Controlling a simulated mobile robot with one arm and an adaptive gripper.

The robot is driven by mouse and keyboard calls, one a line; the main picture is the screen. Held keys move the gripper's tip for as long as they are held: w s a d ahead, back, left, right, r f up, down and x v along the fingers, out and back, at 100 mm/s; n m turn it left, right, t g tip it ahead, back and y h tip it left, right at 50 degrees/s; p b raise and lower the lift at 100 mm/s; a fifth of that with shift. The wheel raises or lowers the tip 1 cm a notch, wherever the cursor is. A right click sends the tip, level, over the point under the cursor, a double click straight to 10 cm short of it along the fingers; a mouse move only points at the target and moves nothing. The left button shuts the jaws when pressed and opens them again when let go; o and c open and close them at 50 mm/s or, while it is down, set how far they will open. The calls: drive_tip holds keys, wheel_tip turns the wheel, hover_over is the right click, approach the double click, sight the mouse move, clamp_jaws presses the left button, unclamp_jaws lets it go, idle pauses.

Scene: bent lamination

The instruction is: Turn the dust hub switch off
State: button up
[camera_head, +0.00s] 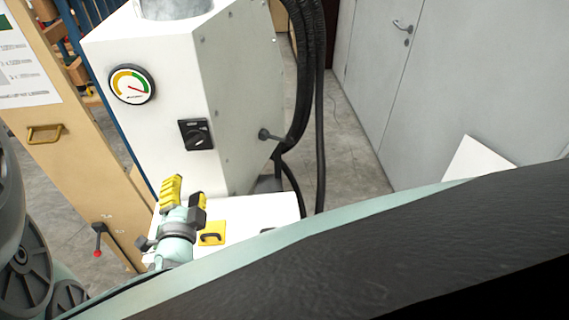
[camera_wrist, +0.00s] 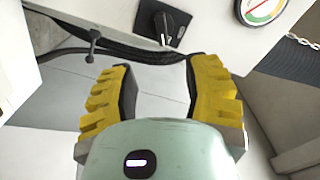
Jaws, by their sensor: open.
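The dust hub is a white cabinet (camera_head: 185,160) with a round gauge on its front. Its switch is a black rotary knob on a dark plate (camera_head: 196,134), below and right of the gauge. The switch also shows at the top of the wrist view (camera_wrist: 162,27), beyond the fingertips. My gripper (camera_head: 186,190) has yellow ribbed fingers and is below the switch in the head view, apart from it. In the wrist view my gripper (camera_wrist: 158,72) is open, with nothing between the fingers.
The gauge (camera_head: 132,84) has a coloured dial. Black hoses (camera_head: 308,80) run down the cabinet's right side. A wooden panel (camera_head: 70,150) with a brass handle stands at left. A yellow piece with a dark handle (camera_head: 212,234) lies on a white surface below. Grey doors (camera_head: 400,90) stand at right.

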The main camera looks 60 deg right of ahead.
sight(194, 146)
drive_tip(key=p+x, duration=0.2)
drive_tip(key=x, duration=1)
drive_tip(key=shift+w+r, duration=0.1)
drive_tip(key=shift+r, duration=0.05)
drive_tip(key=shift+b+x, duration=0.45)
drive_tip(key=shift+x, duration=1.15)
clamp_jaws()
